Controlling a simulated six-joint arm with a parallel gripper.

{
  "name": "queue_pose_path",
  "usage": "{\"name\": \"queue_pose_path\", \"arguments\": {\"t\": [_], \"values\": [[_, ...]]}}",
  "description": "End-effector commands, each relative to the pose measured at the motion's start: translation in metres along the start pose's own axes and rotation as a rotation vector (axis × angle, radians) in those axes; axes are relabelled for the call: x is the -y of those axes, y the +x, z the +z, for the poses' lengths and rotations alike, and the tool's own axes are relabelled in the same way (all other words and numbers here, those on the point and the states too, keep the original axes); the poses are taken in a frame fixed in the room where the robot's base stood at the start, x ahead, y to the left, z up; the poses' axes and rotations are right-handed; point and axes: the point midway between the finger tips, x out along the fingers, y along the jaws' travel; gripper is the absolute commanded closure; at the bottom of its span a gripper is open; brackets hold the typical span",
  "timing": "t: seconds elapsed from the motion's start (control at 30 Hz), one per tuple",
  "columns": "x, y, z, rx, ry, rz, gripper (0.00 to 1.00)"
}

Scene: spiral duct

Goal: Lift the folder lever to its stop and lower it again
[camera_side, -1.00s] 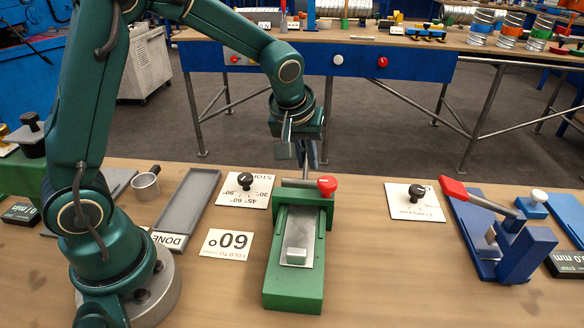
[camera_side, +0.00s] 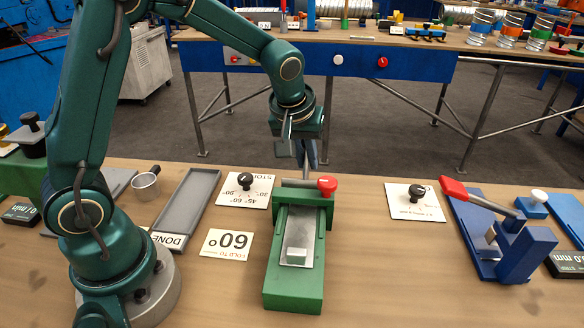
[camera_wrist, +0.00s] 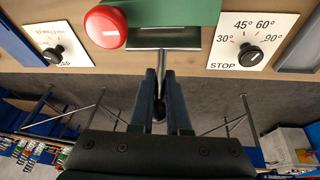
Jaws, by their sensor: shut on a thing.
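The green folder (camera_side: 294,295) stands on the bench with a flat grey metal piece (camera_side: 299,237) on its top. A red ball knob (camera_side: 327,185) is at its back right; the knob also shows in the wrist view (camera_wrist: 106,27). The folder lever, a thin metal rod (camera_wrist: 161,60), runs from the folder's back edge to between my fingers in the wrist view. My gripper (camera_side: 306,160) is behind the folder, just above its back edge. In the wrist view my gripper (camera_wrist: 160,95) is shut on the rod near its dark end. The fingers hide part of the rod.
A grey DONE tray (camera_side: 188,200) is further left. A blue device with a red-handled lever (camera_side: 480,200) stands at right.

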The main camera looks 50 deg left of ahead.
Motion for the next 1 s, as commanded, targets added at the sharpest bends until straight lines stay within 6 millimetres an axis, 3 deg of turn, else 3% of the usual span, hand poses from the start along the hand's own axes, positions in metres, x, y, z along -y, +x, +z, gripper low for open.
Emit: {"name": "queue_pose_path", "arguments": {"t": [0.43, 1.0], "values": [[0.006, 0.018, -0.016, 0.247, -0.045, 0.035, 1.0], [0.01, 0.041, -0.018, 0.556, -0.089, 0.074, 1.0]]}}
